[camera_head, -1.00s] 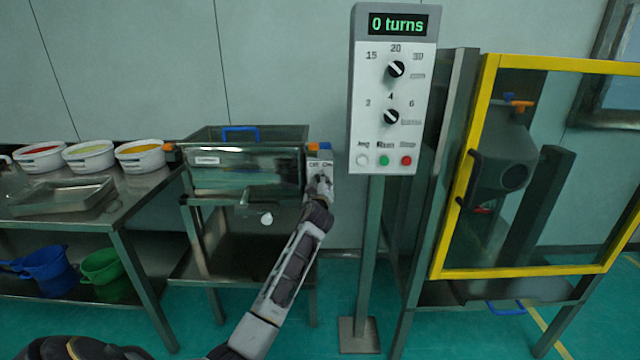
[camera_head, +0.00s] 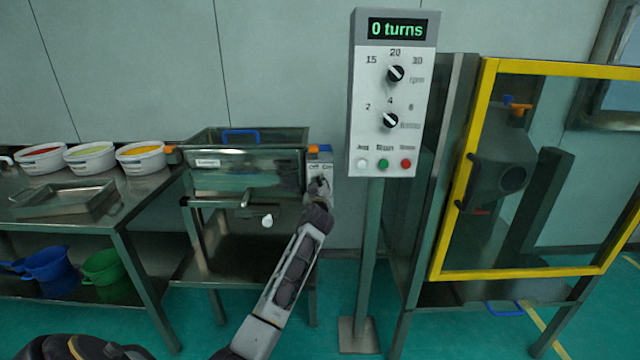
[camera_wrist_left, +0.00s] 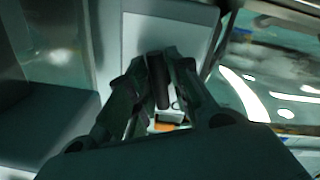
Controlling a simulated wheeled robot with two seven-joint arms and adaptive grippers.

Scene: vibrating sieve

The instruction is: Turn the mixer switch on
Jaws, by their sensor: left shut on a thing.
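The mixer switch is on a small light-grey box (camera_head: 319,170) labelled Off and On, at the right end of the glossy metal tank (camera_head: 245,175) in the head view. My left gripper (camera_head: 320,188) is at the front of this box, its arm rising from the bottom centre. In the left wrist view, the fingers of my left gripper (camera_wrist_left: 160,95) are closed around a dark upright lever (camera_wrist_left: 157,78) in front of a pale plate. The fingers hide part of the lever, and I cannot tell which label it points to. My right gripper is not in view.
A control panel (camera_head: 390,140) on a post (camera_head: 368,260) stands right of the switch box, its display reading 0 turns. A yellow-framed cage (camera_head: 520,272) is farther right. A metal table (camera_head: 135,205) with several white bowls is at left.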

